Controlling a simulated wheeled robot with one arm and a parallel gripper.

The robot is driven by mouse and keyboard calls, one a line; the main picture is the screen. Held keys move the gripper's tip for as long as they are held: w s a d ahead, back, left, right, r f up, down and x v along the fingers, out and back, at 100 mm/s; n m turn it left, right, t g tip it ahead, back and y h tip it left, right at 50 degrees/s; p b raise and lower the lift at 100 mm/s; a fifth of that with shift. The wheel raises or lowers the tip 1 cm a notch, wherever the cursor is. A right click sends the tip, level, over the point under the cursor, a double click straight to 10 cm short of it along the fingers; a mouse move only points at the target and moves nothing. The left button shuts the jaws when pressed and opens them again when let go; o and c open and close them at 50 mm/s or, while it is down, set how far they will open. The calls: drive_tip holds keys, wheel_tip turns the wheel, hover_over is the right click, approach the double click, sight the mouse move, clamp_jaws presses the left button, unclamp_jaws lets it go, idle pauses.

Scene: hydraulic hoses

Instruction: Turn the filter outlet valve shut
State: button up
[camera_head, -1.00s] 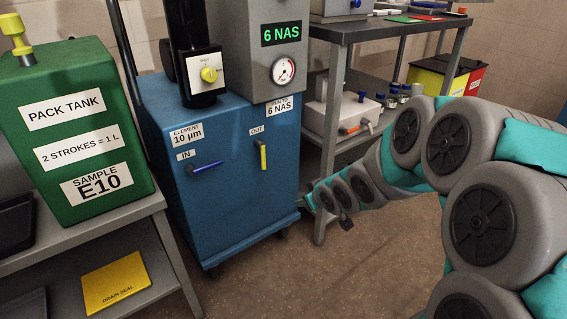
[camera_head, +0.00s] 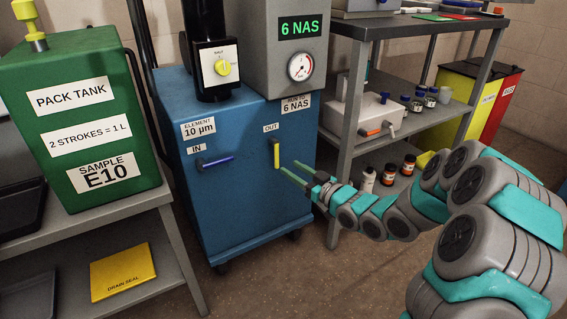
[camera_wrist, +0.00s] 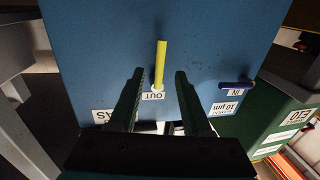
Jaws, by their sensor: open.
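The filter outlet valve is a yellow lever (camera_head: 276,154) under the OUT label on the front of the blue filter cart (camera_head: 235,205). The lever hangs vertically. It also shows in the wrist view (camera_wrist: 161,64), where the picture is upside down, just beyond and between the lines of my fingers. My gripper (camera_head: 294,172) is open and empty, its two green fingers pointing at the cart front just right of the lever. It also shows in the wrist view (camera_wrist: 157,75). I see no contact between the fingers and the lever.
A blue lever (camera_head: 216,161) at the IN label lies horizontal, left of the yellow one. A grey shelf unit (camera_head: 345,150) with bottles stands to the right. A green pack tank (camera_head: 85,130) stands on a bench at left. Floor in front of the cart is clear.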

sight(278, 160)
drive_tip(key=shift+x, duration=2.65)
drive_tip(key=shift+f, duration=0.1)
clamp_jaws()
